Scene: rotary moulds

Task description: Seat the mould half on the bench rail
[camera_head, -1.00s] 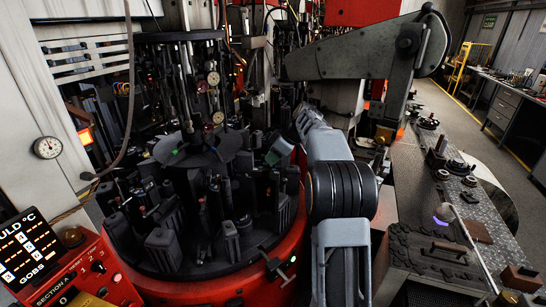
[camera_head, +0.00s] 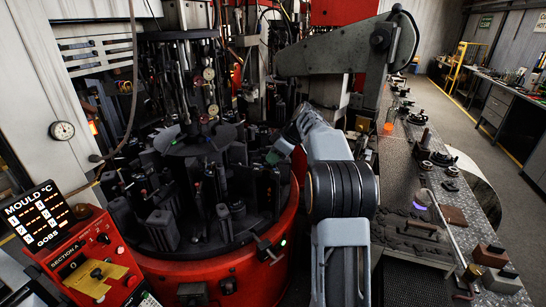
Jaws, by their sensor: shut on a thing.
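My arm rises from the bottom centre, and its wrist bends down and left over the edge of the round red-rimmed machine table (camera_head: 210,250). My gripper (camera_head: 277,154) is small, dark and partly hidden by the wrist, beside the tooling. It is shut on a dark piece that I take to be the mould half; its outline is lost against the dark moulds behind it. A faint green tint shows there. The bench (camera_head: 398,172) runs along the right with a chequered metal top. I cannot clearly pick out its rail among the dark parts on it.
Dark round parts (camera_head: 419,157) stand on the bench. Nearer are a dark sand-like tray (camera_head: 392,238), a thin rod with a purple glow, and brown blocks (camera_head: 490,256). A red control console (camera_head: 90,258) stands at lower left. A grey machine arm (camera_head: 335,60) overhangs the middle. Floor is open at far right.

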